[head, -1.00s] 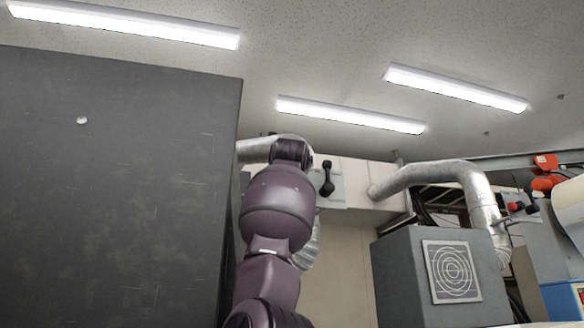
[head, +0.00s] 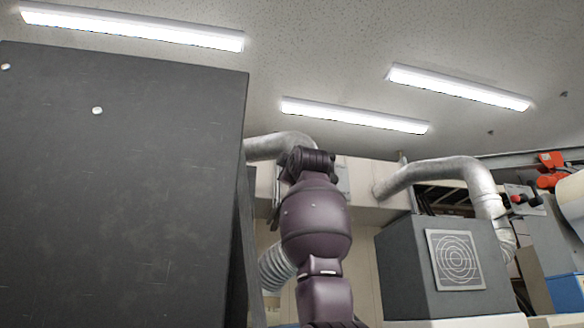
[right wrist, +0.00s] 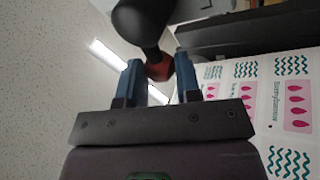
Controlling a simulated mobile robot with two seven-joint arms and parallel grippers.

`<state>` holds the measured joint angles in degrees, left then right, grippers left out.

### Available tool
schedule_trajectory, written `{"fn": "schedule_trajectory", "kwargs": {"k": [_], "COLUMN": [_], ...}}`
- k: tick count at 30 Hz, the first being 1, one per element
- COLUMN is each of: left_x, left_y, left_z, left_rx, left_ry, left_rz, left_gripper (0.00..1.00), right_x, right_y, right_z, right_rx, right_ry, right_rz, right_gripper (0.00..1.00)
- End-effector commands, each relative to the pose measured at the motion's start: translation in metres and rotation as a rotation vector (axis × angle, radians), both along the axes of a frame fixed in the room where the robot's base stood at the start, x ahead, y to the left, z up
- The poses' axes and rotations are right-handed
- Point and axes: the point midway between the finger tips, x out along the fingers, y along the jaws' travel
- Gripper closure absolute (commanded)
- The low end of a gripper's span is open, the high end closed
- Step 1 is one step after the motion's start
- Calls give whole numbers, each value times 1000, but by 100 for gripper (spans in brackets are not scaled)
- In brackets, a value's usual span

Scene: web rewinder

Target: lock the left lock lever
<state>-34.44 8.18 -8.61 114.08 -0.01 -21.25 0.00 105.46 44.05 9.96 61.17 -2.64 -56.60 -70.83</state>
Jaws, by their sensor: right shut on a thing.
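In the right wrist view, my right gripper (right wrist: 159,78) has its two blue fingers closed on the red part of a lever (right wrist: 158,70). The lever's dark, rounded upper part (right wrist: 145,20) rises beyond the fingertips. The pictures do not show whether this is the left lock lever, or whether it is locked. In the head view, a purple arm of mine stands in the middle, and no gripper shows. My left gripper is in neither view.
A large dark panel (head: 120,190) fills the head view's left. A grey cabinet (head: 400,270) with a round grille stands right of the arm, below a silver duct (head: 440,172). White printed web (right wrist: 270,110) lies close to the right gripper in the wrist view.

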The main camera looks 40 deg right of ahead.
Motion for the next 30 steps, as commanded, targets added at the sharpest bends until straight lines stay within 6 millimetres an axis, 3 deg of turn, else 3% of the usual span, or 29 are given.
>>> {"fn": "schedule_trajectory", "kwargs": {"k": [15,30], "left_x": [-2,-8], "left_y": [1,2], "left_z": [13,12], "left_rx": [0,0], "left_ry": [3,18], "left_rz": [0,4], "left_gripper": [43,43], "right_x": [0,0], "right_y": [-2,-2], "right_z": [-17,-23], "right_rx": [-337,-424], "right_ry": [189,236], "right_rz": [-3,1], "right_gripper": [92,92]}}
